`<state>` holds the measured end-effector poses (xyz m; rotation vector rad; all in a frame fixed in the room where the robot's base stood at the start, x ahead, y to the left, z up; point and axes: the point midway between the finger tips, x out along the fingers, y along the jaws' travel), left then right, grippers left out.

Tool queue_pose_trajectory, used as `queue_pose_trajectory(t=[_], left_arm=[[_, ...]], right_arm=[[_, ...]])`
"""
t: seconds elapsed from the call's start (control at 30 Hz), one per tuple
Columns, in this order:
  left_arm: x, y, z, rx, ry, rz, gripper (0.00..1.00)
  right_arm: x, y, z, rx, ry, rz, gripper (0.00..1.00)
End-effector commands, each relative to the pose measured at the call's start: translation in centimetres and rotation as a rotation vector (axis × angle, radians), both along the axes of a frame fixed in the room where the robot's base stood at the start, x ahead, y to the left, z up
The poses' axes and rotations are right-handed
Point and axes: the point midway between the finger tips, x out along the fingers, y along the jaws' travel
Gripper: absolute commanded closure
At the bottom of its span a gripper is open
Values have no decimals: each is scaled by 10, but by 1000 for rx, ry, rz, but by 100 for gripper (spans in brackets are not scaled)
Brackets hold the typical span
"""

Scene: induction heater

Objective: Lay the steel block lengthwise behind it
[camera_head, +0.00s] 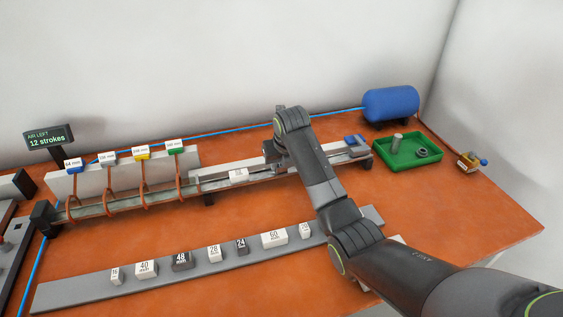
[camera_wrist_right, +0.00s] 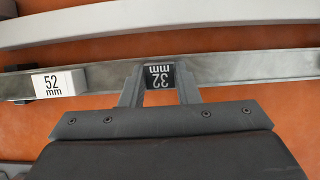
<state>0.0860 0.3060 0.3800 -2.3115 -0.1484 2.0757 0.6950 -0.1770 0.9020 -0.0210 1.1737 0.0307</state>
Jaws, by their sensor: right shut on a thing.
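My right gripper (camera_head: 276,160) is over the grey rail (camera_head: 217,182) at the back of the table. My left gripper is not in view.
A grey strip (camera_head: 90,285) in front holds several white and dark numbered blocks. Coils with coloured tags (camera_head: 143,155) stand over the rail's left part. A green tray (camera_head: 407,163) with metal parts, a blue tank (camera_head: 390,104) and a sign reading 12 strokes (camera_head: 49,138) stand around.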

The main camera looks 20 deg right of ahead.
Motion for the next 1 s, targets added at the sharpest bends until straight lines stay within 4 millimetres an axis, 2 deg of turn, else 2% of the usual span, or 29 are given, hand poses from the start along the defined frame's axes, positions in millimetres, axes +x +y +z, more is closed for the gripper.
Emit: queue_pose_trajectory(t=[0.1,0.13,0.3,0.67,0.87,1.0], left_arm=[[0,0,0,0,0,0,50],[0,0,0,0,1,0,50],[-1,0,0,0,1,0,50],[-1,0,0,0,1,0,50],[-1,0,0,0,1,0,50],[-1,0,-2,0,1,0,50]], right_arm=[[-1,0,-3,1,6,0,99],[-1,0,-3,1,7,0,67],[-1,0,-2,1,5,0,46],[-2,0,2,0,3,0,46],[-13,0,29,0,-1,0,46],[-25,-1,62,0,-3,-1,46]])
